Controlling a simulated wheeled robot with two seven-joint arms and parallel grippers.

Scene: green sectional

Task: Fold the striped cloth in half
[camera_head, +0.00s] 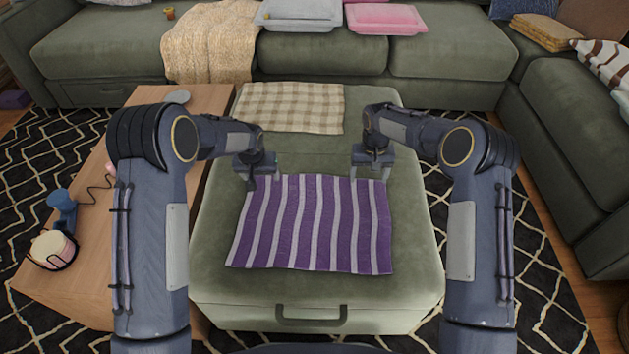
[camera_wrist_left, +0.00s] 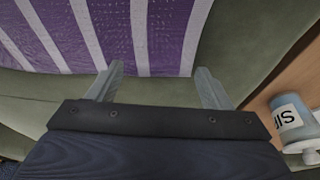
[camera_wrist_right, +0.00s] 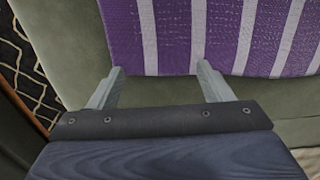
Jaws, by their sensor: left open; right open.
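The purple and white striped cloth (camera_head: 312,225) lies flat and spread out on the green ottoman (camera_head: 215,285). My left gripper (camera_head: 264,181) is open at the cloth's far left corner. In the left wrist view the striped cloth (camera_wrist_left: 165,35) shows just beyond its parted fingers (camera_wrist_left: 160,85). My right gripper (camera_head: 371,176) is open at the far right corner. In the right wrist view the cloth (camera_wrist_right: 175,35) lies just beyond its fingertips (camera_wrist_right: 160,72). Neither gripper holds anything. I cannot tell whether the fingertips touch the cloth.
A beige checked cloth (camera_head: 290,107) lies at the ottoman's far end, behind my grippers. A wooden table (camera_head: 95,235) with a blue object (camera_head: 62,203) stands at the left. Green sofas (camera_head: 440,72) close off the back and right.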

